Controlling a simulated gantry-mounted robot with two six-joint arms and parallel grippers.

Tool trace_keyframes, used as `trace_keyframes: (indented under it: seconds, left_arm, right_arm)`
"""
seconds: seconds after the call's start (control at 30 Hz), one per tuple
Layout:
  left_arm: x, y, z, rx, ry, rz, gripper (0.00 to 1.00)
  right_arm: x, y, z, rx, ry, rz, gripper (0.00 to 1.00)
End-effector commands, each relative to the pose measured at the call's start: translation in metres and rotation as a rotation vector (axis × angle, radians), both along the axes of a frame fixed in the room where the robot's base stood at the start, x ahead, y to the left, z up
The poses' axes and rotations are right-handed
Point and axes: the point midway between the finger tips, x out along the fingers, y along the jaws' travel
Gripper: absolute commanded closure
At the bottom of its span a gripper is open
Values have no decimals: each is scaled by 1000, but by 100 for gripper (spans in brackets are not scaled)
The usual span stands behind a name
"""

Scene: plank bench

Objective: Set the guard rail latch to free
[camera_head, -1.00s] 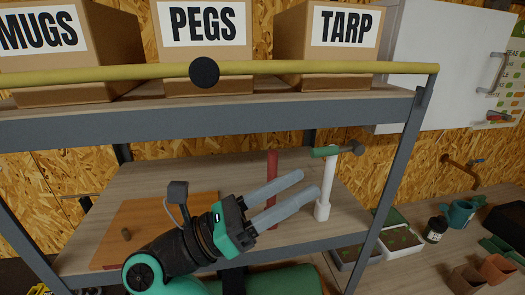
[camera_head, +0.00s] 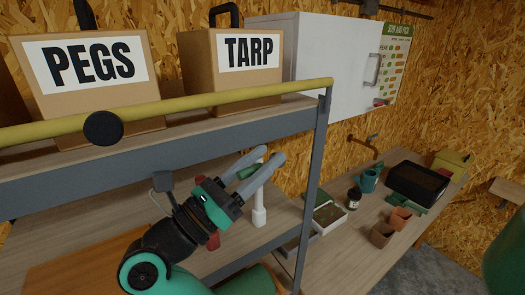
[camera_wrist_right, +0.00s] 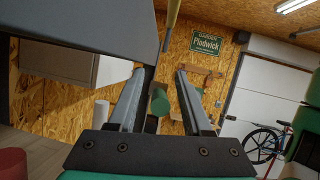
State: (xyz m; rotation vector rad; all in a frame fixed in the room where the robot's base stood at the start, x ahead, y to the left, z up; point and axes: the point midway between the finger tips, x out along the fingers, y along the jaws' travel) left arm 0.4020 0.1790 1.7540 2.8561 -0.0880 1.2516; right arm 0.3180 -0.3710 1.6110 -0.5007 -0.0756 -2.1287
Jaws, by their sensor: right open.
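A yellow guard rail (camera_head: 190,105) with a round black disc (camera_head: 103,128) runs along the front of the upper shelf. I cannot tell which part is its latch. Below the shelf a white post (camera_head: 259,207) stands upright with a green handle (camera_head: 246,172) across its top, partly hidden by my gripper. My right gripper (camera_head: 257,165) is open, its fingers at the handle's height. In the right wrist view the round green end of the handle (camera_wrist_right: 160,101) shows between the open fingers (camera_wrist_right: 160,85); contact is not visible. My left gripper is not in view.
Boxes marked PEGS (camera_head: 92,85) and TARP (camera_head: 232,65) stand behind the rail. The grey shelf upright (camera_head: 315,170) is close right of the white post. A red post (camera_head: 213,241) is partly behind my gripper. Pots (camera_head: 382,235) and a tray (camera_head: 328,215) sit farther right.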

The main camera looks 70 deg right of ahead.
Motion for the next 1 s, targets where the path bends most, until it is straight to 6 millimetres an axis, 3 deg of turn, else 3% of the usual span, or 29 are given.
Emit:
trace_keyframes:
  seconds: [0.27, 0.53, 1.0]
  left_arm:
    - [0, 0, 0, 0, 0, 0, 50]
    - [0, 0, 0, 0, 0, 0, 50]
    - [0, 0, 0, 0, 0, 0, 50]
  right_arm:
    - [-1, -2, 0, 0, 0, 0, 50]
    - [-1, -2, 1, 0, 0, 0, 99]
    - [-1, -2, 1, 0, 0, -1, 100]
